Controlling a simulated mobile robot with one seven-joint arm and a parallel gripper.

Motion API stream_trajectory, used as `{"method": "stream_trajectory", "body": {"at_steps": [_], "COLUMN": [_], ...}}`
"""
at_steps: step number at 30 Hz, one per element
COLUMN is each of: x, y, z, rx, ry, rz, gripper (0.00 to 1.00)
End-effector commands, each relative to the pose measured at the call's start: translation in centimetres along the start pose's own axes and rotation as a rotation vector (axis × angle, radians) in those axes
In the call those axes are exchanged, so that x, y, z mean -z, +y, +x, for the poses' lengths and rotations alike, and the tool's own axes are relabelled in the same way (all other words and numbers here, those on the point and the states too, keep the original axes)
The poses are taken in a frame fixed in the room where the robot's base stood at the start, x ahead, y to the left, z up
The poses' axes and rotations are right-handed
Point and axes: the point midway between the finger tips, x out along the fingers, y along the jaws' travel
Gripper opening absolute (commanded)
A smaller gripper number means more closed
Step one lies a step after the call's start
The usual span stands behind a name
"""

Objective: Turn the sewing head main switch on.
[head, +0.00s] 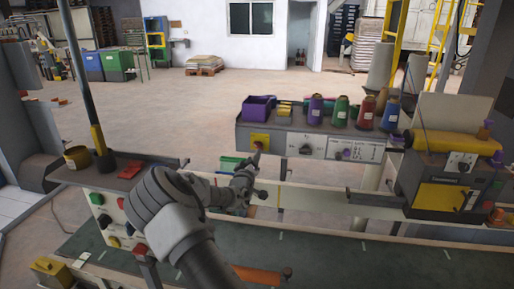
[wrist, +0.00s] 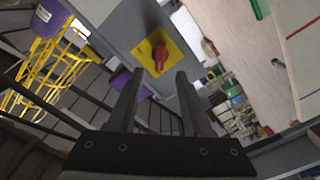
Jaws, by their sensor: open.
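A red rotary switch on a square yellow plate (head: 259,140) sits at the left end of the grey panel below the thread shelf. In the wrist view, the red knob (wrist: 160,56) shows just beyond and between my fingertips, with the yellow plate (wrist: 147,49) around it. Its label is too small to read. My gripper (wrist: 160,73) is open and empty, pointed at the knob; a gap seems to remain. In the head view, my gripper (head: 256,159) is just below the yellow plate. The sewing head (head: 441,165), grey and yellow, stands at the right.
A black knob (head: 305,149) on a white plate is to the right on the same panel. Thread cones (head: 341,111) and a purple bin (head: 258,107) stand above. A button box (head: 113,219) is at the left. The conveyor (head: 330,255) runs below.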

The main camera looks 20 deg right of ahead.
Motion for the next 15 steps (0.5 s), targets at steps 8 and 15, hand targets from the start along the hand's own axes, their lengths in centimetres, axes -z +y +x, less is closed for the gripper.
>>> {"method": "stream_trajectory", "body": {"at_steps": [8, 15], "x": [0.0, 0.0], "y": [0.1, 0.1], "z": [4.4, 6.7], "rx": [-0.001, -0.001], "ry": [0.0, 0.0], "rz": [0.001, 0.0], "gripper": [0.5, 0.5]}}
